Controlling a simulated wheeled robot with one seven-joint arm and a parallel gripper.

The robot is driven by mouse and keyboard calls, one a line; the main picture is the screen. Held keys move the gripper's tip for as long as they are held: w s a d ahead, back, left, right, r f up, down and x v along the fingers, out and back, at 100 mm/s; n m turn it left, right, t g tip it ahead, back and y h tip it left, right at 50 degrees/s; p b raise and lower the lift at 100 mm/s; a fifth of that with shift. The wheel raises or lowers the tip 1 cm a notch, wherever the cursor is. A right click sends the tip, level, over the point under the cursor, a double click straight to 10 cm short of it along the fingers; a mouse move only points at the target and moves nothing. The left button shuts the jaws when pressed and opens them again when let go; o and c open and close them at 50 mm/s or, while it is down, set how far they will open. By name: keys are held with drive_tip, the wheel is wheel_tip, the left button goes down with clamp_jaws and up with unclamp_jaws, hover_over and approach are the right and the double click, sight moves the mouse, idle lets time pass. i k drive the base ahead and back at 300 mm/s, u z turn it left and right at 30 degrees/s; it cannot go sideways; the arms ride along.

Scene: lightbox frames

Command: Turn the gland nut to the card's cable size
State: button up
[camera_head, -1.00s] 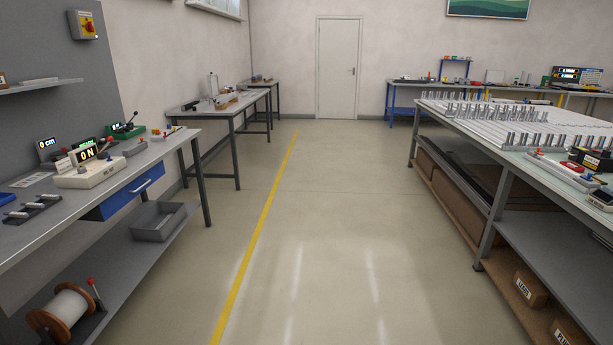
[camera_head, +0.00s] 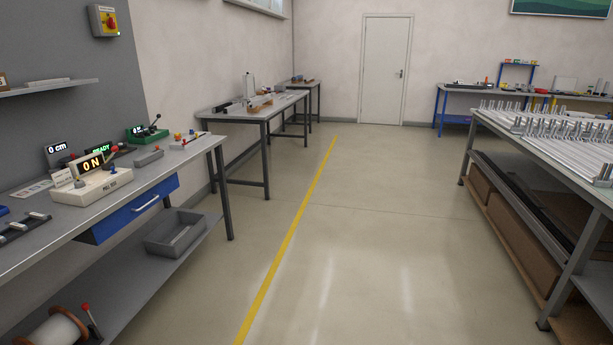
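I cannot make out a gland nut or a size card for certain in the head view. A green device (camera_head: 147,134) with a black lever sits farther back. Small pale cards (camera_head: 33,189) lie left of the tester, their print too small to read. My gripper is not in view.
A yellow floor line (camera_head: 290,235) runs toward the white door (camera_head: 385,70). The floor (camera_head: 390,230) right of it is clear. A large bench (camera_head: 590,180) with rows of metal pegs stands right. A grey bin (camera_head: 174,233) and a wire spool (camera_head: 50,335) sit below the left bench.

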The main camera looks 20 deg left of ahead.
sight(80, 183)
drive_tip(key=u, duration=0.35)
drive_tip(key=i, duration=1.15)
drive_tip(key=u, duration=1.1)
drive_tip(key=i, duration=1.05)
drive_tip(key=u, duration=0.85)
drive_tip(key=i, duration=0.85)
drive_tip(key=u, duration=0.25)
